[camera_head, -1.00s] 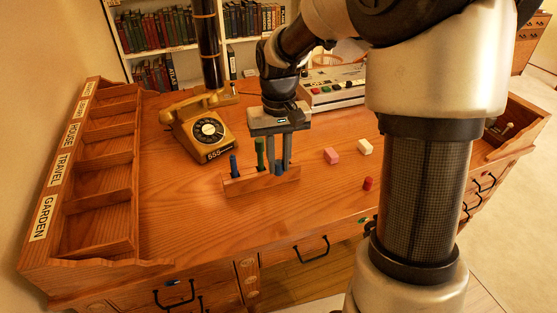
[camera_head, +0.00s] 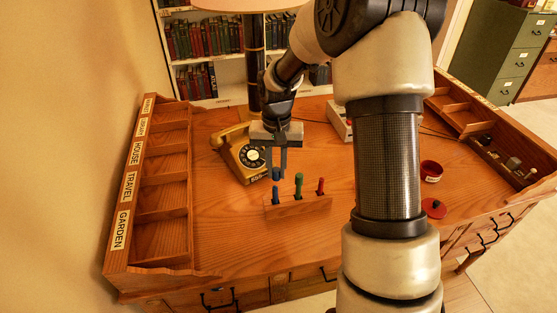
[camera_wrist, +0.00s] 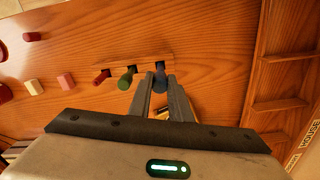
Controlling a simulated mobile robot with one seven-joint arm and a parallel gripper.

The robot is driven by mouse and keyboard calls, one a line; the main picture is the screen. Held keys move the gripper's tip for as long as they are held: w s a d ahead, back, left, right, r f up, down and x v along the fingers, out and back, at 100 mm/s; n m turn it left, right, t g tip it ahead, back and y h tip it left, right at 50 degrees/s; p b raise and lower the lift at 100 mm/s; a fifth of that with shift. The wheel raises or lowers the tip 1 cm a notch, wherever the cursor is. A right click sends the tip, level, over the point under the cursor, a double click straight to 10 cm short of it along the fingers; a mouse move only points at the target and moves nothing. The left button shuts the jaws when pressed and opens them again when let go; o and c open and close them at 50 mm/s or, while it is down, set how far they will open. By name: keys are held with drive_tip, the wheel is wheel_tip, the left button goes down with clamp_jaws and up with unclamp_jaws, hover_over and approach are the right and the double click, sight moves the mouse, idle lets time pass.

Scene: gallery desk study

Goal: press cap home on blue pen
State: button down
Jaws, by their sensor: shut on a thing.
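My gripper (camera_head: 276,176) is shut on a blue cap (camera_head: 276,174) held upright between its fingertips. A wooden pen block (camera_head: 300,208) stands on the desk. The blue pen (camera_head: 275,195) stands at its left end, directly below the cap in the head view; they look slightly apart, but contact is hard to judge. A green pen (camera_head: 298,184) stands in the middle and a red pen (camera_head: 320,187) at the right end.
A yellow telephone (camera_head: 240,157) stands close behind my gripper. A red tin (camera_head: 431,171) and a red lid (camera_head: 434,208) are at the right. Pink (camera_wrist: 66,80) and white (camera_wrist: 33,87) blocks lie on the desk. A labelled sorter (camera_head: 160,200) borders the left; front desk is clear.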

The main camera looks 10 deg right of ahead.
sight(275, 178)
drive_tip(key=r+p, duration=0.1)
drive_tip(key=w+r+p, duration=0.1)
drive_tip(key=shift+a+m+p, duration=0.1)
drive_tip(key=shift+m+p, duration=0.3)
drive_tip(key=shift+w+f+p, duration=0.15)
drive_tip(key=shift+p, duration=0.3)
drive_tip(key=shift+m, duration=0.3)
drive_tip(key=shift+f+b, duration=2.1)
drive_tip(key=shift+f, duration=1.2)
drive_tip(key=shift+f+b, duration=0.15)
drive_tip(key=shift+b, duration=0.35)
drive_tip(key=c, duration=1.1)
unclamp_jaws()
